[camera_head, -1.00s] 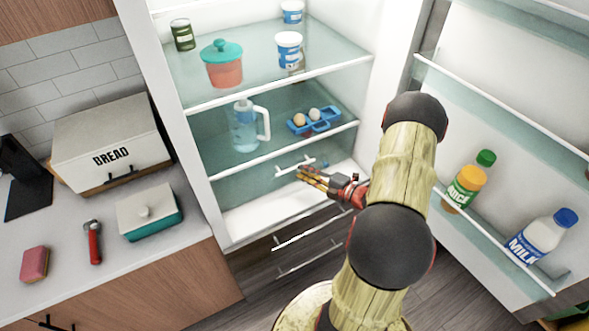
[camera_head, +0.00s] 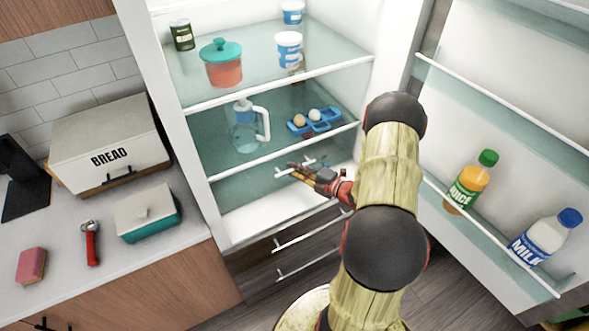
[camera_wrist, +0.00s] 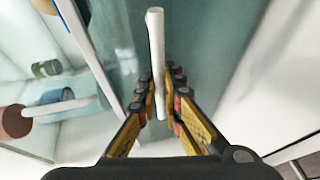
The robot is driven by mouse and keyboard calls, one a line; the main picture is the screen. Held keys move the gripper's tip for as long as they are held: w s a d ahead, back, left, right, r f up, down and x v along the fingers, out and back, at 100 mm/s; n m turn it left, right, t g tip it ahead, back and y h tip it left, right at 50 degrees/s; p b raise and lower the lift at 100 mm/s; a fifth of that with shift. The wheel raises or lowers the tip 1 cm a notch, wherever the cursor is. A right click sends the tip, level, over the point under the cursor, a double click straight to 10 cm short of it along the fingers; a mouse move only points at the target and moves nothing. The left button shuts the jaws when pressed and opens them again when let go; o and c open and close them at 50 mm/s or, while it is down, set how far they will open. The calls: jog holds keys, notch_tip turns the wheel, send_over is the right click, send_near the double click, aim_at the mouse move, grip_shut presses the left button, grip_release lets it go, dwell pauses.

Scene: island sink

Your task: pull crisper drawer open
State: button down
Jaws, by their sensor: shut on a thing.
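The crisper drawer (camera_head: 245,190) is the teal glass-fronted drawer at the bottom of the open fridge, and it looks closed. Its white bar handle (camera_head: 281,174) sticks out from the front. My gripper (camera_head: 293,166) reaches in from the right and is shut on this handle. In the wrist view the handle (camera_wrist: 155,40) runs between the fingertips of my gripper (camera_wrist: 160,92), with the teal drawer front (camera_wrist: 200,40) behind it. The handle's middle is partly hidden by the fingers in the head view.
The shelf above holds a pitcher (camera_head: 244,130) and a blue egg tray (camera_head: 327,122). The open fridge door, with a juice bottle (camera_head: 470,183) and milk bottle (camera_head: 540,240), stands right of my arm. Handled lower drawers (camera_head: 300,245) lie below. The white fridge floor before the drawer is clear.

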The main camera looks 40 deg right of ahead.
dwell(0.8)
jog(key=s+a+p, duration=0.3)
jog(key=s+p, duration=0.2)
jog(key=s, duration=0.9)
jog(key=s+a+p, duration=0.3)
jog(key=s+p, duration=0.1)
jog(key=s, duration=1)
jog(key=shift+s+a+p, duration=0.25)
jog(key=shift+a+p, duration=0.1)
jog(key=shift+a, duration=0.05)
jog(key=c, duration=2.2)
grip_release()
jog(key=v, duration=1.2)
